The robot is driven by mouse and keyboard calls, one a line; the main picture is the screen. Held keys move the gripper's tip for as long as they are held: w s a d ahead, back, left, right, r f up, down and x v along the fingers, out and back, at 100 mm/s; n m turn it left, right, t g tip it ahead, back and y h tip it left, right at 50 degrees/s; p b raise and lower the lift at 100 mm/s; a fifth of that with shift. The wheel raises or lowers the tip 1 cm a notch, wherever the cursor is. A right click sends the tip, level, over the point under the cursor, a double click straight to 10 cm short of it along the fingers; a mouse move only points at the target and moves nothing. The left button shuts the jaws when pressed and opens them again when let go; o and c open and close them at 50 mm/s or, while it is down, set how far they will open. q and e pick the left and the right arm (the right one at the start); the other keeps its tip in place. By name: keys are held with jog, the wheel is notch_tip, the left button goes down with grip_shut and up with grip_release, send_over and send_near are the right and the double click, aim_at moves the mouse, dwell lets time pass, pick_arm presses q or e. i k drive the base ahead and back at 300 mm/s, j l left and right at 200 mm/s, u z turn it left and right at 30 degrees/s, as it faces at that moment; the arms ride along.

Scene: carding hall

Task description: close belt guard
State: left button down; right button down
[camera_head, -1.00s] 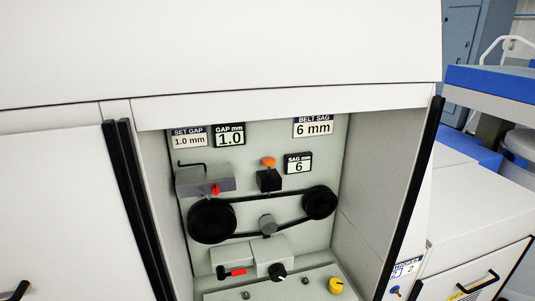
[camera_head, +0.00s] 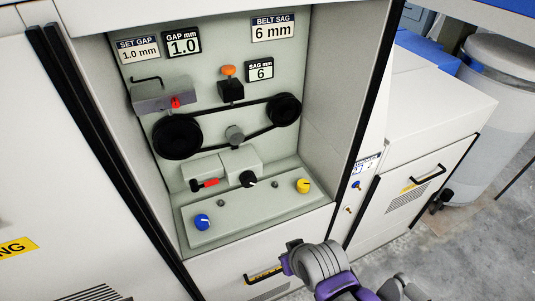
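The recess (camera_head: 215,75) stands open, with the black belt (camera_head: 235,112) around two dark pulleys in plain sight. No cover lies across it. I cannot tell for certain which panel is the belt guard. A white panel below the recess has a black handle (camera_head: 264,276) with a yellow label. My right gripper (camera_head: 287,262), at the end of a grey and purple arm from the lower right, is by the right end of this handle. Its fingers are not clear, and I cannot tell whether it touches. My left gripper is not in view.
A control ledge below the pulleys has a blue knob (camera_head: 202,222) and a yellow knob (camera_head: 303,186). A white cabinet (camera_head: 425,130) with a handle stands at right, a grey drum (camera_head: 492,110) behind it. Grey floor (camera_head: 430,250) is free at lower right.

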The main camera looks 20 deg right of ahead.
aim_at(249, 269)
jog(key=k+l+z, duration=0.25)
jog(key=l+z, duration=0.15)
jog(key=l+u, duration=0.2)
jog(key=l, duration=0.2)
jog(key=k+l+u, duration=0.15)
jog(key=l, duration=0.2)
jog(key=l+u, duration=0.2)
jog(key=l, duration=0.15)
